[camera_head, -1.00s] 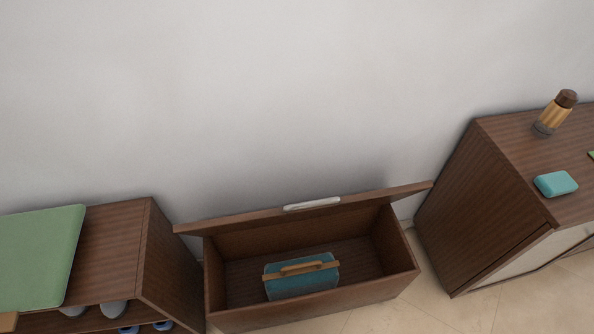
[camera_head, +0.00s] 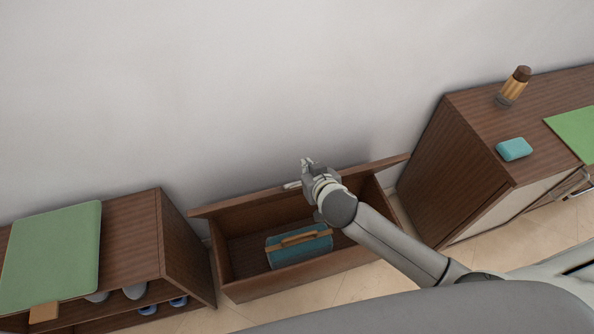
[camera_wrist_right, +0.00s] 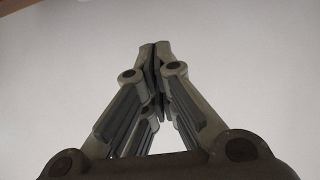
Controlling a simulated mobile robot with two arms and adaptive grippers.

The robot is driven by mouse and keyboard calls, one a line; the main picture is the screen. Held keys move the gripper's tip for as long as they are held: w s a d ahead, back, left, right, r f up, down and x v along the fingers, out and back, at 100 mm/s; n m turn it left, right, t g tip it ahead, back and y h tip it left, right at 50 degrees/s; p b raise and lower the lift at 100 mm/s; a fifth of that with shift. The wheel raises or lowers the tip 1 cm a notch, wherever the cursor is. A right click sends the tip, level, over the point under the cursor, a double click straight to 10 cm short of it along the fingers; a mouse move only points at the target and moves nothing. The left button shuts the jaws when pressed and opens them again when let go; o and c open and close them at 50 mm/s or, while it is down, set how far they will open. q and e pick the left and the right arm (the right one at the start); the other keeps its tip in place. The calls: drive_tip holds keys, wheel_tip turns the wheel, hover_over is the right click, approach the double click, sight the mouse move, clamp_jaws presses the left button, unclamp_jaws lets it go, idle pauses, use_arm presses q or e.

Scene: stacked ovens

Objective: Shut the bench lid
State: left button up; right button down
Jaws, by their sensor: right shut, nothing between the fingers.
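The wooden bench (camera_head: 300,278) stands on the floor against the wall, open at the top. A teal box with a wooden handle (camera_head: 298,248) lies inside the bench. My right gripper (camera_head: 306,162) is over the lid's middle, by the handle; whether it touches the lid I cannot tell. In the right wrist view its fingers (camera_wrist_right: 155,48) are closed together and empty. My left gripper is not in view.
A low wooden shelf (camera_head: 185,250) with a green mat (camera_head: 55,255) stands left of the bench. A wooden cabinet (camera_head: 450,165) to the right holds a bottle (camera_head: 513,88), a teal block (camera_head: 514,149) and a green sheet (camera_head: 577,131). Plain wall rises behind.

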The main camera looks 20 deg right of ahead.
drive_tip(key=w+f, duration=0.2)
drive_tip(key=w+f+p, duration=0.1)
drive_tip(key=w+f, duration=0.1)
drive_tip(key=f, duration=0.1)
drive_tip(key=w+f, duration=0.1)
drive_tip(key=f, duration=0.1)
drive_tip(key=shift+w+f+p, duration=0.2)
drive_tip(key=shift+w+p, duration=0.1)
drive_tip(key=shift+w, duration=0.1)
drive_tip(key=shift+s+f, duration=0.3)
drive_tip(key=shift+s, duration=0.3)
drive_tip(key=shift+f, duration=0.15)
